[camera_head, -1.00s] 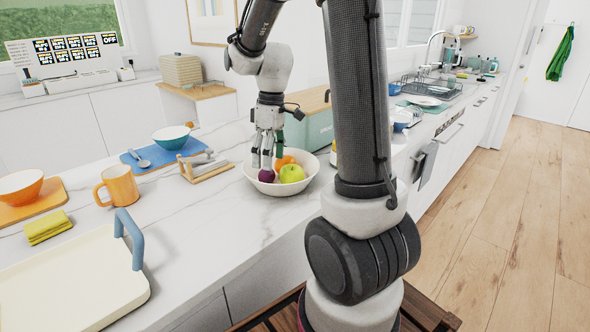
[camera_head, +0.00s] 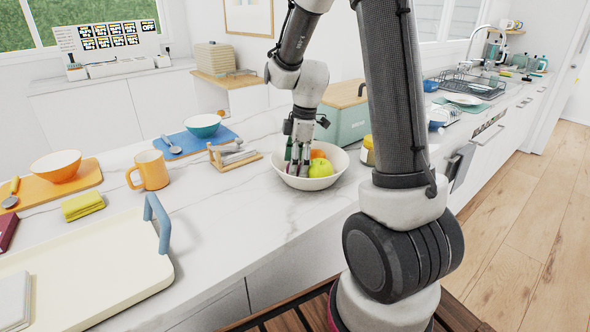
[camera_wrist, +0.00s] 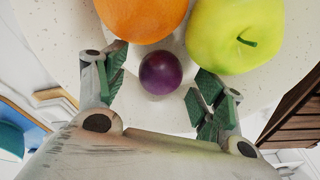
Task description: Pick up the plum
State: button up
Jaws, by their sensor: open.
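The plum (camera_wrist: 161,72) is small, round and dark purple. In the wrist view it lies in the speckled white bowl (camera_wrist: 60,45), between my gripper's two fingers and apart from both. My gripper (camera_wrist: 160,92) is open, its green-padded fingertips on either side of the plum. In the head view my gripper (camera_head: 299,172) points down into the bowl (camera_head: 313,182), and its fingers mostly hide the plum. An orange (camera_wrist: 141,14) and a green apple (camera_wrist: 238,34) lie just beyond the plum in the same bowl, near the fingertips.
A green bread box (camera_head: 343,122) stands behind the bowl, and a small yellow jar (camera_head: 368,151) to its right. A wooden rack (camera_head: 234,155), an orange mug (camera_head: 150,170) and a cream tray (camera_head: 80,275) are to the left. Bare counter lies before the rack.

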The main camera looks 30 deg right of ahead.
jog(key=shift+f, duration=0.15)
jog(key=c, duration=1.1)
